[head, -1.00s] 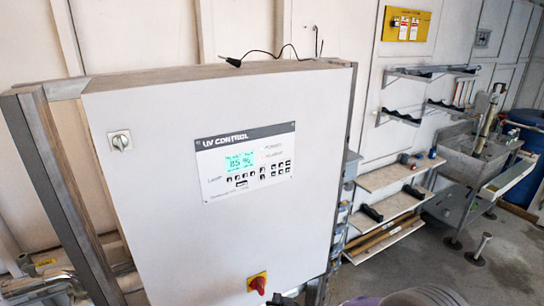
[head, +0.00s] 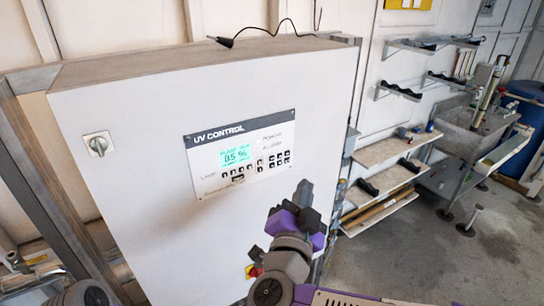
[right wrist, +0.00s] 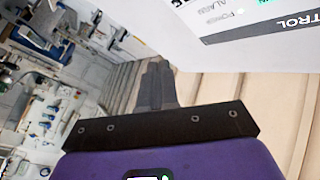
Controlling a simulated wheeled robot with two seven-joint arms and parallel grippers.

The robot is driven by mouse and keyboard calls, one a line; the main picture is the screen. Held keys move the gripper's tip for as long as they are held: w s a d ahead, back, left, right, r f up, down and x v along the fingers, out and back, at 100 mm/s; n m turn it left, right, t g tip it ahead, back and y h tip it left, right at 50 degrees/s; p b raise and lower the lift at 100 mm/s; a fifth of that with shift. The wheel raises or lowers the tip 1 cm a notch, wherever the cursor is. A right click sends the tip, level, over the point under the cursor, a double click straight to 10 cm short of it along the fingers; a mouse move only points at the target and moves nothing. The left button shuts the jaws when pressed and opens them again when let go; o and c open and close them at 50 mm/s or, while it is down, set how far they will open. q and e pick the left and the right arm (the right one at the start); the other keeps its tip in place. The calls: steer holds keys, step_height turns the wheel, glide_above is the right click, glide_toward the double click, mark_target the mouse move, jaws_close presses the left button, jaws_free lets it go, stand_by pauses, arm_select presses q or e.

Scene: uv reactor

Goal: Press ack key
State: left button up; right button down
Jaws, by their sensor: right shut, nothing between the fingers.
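The UV CONTROL panel (head: 215,148) is on the front of a white cabinet (head: 130,140). It has a lit green display (head: 236,155) reading about 85 % and rows of small dark keys (head: 257,168) below it. The key labels are too small to read, so I cannot tell which is the ack key. My right gripper (head: 303,190) is shut and empty, in front of the cabinet, below and right of the keys in the picture. In the right wrist view its closed fingers (right wrist: 157,80) show beside part of the panel (right wrist: 225,18), apart from it in the picture. My left gripper is not in view.
A grey rotary switch (head: 98,144) sits at the cabinet's left. A red and yellow switch (head: 254,270) low on the front is partly hidden by my right arm. A black cable (head: 262,32) lies on top. Shelves (head: 385,165) and a sink (head: 470,130) stand at right.

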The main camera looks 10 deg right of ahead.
mark_target(272, 158)
steer(key=shift+w+a+p, duration=0.2)
steer(key=shift+w+a, duration=0.3)
steer(key=shift+w, duration=0.9)
steer(key=shift+w+a+p, duration=0.15)
steer(key=shift+w+a, duration=0.4)
steer(key=shift+w, duration=0.85)
steer(key=shift+w+a+p, duration=0.2)
steer(key=shift+w+a, duration=0.3)
steer(key=shift+w, duration=0.9)
steer(key=shift+w, duration=0.1)
steer(key=shift+w+a, duration=0.15)
steer(key=shift+w, duration=0.15)
steer(key=shift+w, duration=0.25)
steer(key=shift+s, duration=0.7)
steer(key=shift+d, duration=0.2)
